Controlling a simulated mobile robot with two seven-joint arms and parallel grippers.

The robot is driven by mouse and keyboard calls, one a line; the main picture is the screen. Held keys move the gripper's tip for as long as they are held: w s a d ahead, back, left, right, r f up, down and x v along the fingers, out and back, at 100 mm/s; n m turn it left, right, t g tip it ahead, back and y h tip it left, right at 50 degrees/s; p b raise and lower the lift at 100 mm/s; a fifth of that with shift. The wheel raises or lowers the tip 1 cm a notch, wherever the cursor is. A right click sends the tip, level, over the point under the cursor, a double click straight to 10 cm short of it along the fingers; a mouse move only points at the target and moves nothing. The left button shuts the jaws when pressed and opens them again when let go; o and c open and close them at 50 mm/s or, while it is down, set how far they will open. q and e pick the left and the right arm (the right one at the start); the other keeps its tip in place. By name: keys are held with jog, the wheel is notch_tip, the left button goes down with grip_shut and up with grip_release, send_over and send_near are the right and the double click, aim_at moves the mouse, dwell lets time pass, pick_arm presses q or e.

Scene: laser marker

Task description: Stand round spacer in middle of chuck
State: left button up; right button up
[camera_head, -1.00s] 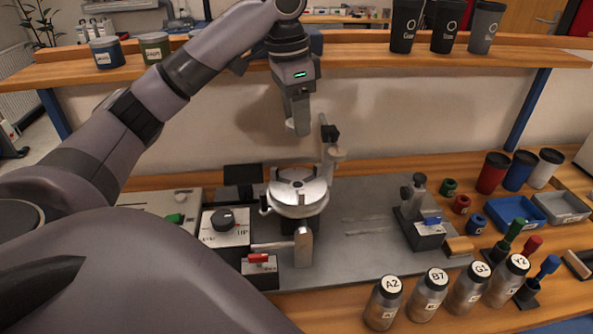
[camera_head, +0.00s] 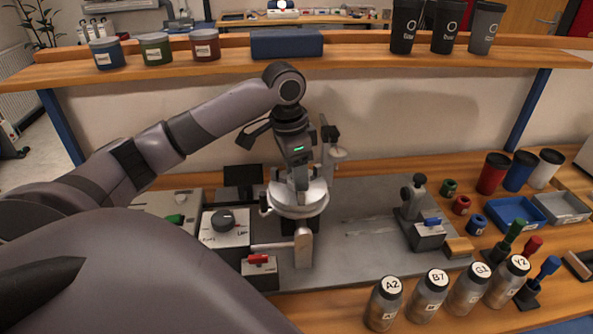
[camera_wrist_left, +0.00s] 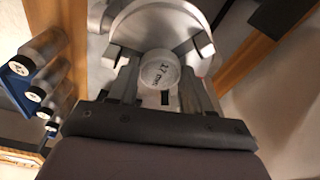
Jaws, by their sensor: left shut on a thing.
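The chuck (camera_head: 300,208) is a round silver plate with raised jaws on a stand in the middle of the grey base plate; it also fills the top of the left wrist view (camera_wrist_left: 150,20). My left gripper (camera_head: 298,188) is down over the chuck, fingers pointing down. My right gripper is out of view.
A post with an arm (camera_head: 332,150) stands close behind the chuck. A control box with a dial (camera_head: 225,226) is at left, a small clamp device (camera_head: 418,215) at right. Labelled bottles (camera_head: 430,295) stand in front right. The base plate between chuck and clamp is clear.

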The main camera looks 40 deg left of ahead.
aim_at(290, 180)
pick_arm(q)
jog(key=shift+f, duration=0.15)
jog(key=o, duration=0.8)
jog(key=r, duration=0.8)
jog(key=s+r, duration=0.1)
jog(key=r, duration=0.3)
jog(key=shift+s+a+r, duration=0.1)
jog(key=shift+a, duration=0.2)
